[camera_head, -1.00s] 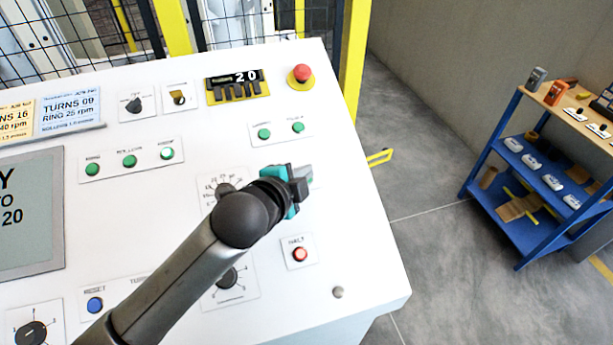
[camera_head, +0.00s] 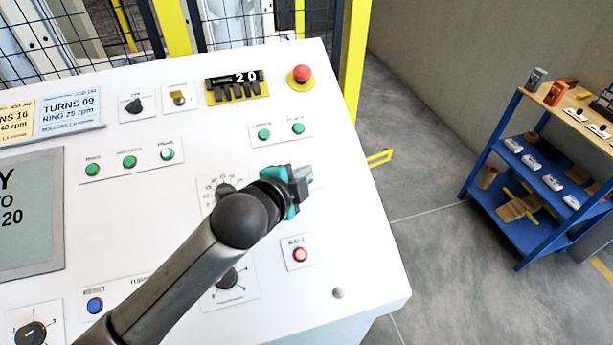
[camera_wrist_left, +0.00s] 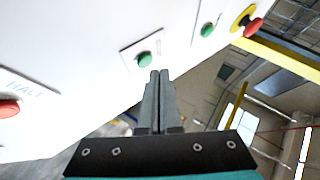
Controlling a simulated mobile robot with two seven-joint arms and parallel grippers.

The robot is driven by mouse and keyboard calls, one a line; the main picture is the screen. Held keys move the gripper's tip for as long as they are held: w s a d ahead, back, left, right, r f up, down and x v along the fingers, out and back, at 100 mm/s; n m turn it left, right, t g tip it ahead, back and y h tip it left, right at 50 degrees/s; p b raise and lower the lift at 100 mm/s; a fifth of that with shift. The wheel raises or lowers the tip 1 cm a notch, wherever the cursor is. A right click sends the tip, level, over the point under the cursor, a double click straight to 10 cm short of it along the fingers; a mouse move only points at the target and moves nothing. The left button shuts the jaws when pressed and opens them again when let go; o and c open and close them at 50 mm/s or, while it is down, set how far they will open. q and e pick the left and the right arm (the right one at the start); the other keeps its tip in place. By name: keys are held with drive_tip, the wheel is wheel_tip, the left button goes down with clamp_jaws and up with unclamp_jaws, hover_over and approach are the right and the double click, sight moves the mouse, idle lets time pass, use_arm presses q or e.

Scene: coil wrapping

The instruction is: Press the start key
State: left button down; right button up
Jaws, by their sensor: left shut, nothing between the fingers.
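My left gripper (camera_head: 300,182) is over the right part of the white control panel, with its fingers shut and empty. In the left wrist view the closed fingertips (camera_wrist_left: 160,76) appear just below a green key (camera_wrist_left: 145,59) on a white label plate. The plate's lettering is too small to read, so I cannot confirm it is the start key. In the head view my gripper hides that key. Whether the fingertips touch the panel, I cannot tell. The red HALT key (camera_head: 300,254) is below the gripper and also shows in the left wrist view (camera_wrist_left: 9,109). My right gripper is not in view.
A red emergency button (camera_head: 302,73) on a yellow base stands at the panel's top right. Two green buttons (camera_head: 264,134) (camera_head: 298,128) are above my gripper. A dark rotary knob (camera_head: 227,278) is beside my arm. A blue shelf (camera_head: 535,230) stands right, beyond open floor.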

use_arm(q)
drive_tip(key=shift+w+f, duration=0.1)
drive_tip(key=shift+f, duration=0.05)
idle(0.5)
drive_tip(key=shift+w+f, duration=0.1)
drive_tip(key=shift+f, duration=0.15)
